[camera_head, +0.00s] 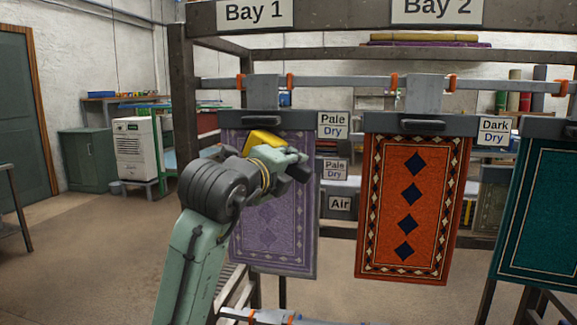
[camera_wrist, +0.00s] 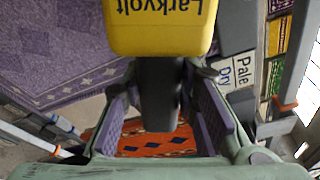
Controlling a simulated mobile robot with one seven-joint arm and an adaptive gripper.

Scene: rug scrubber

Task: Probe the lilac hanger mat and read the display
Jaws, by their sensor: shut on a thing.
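The lilac hanger mat (camera_head: 272,235) hangs under the Bay 1 sign, partly hidden behind my arm; its patterned face also fills the upper left of the wrist view (camera_wrist: 45,50). My gripper (camera_head: 292,165) is in front of the mat's upper part. It is shut on a yellow meter (camera_head: 263,142). In the wrist view the meter's yellow body (camera_wrist: 158,35) reads "Larkvolt" upside down, and its dark grip lies between my fingers (camera_wrist: 163,105). I cannot see the meter's display or its probe tips, nor tell whether it touches the mat.
An orange mat (camera_head: 384,245) hangs to the right under the Bay 2 sign (camera_head: 437,10), and a teal mat (camera_head: 540,220) hangs farther right. Tags reading "Pale Dry" (camera_head: 333,125) and "Air" (camera_head: 340,204) are beside the lilac mat. Open floor (camera_head: 80,255) lies to the left.

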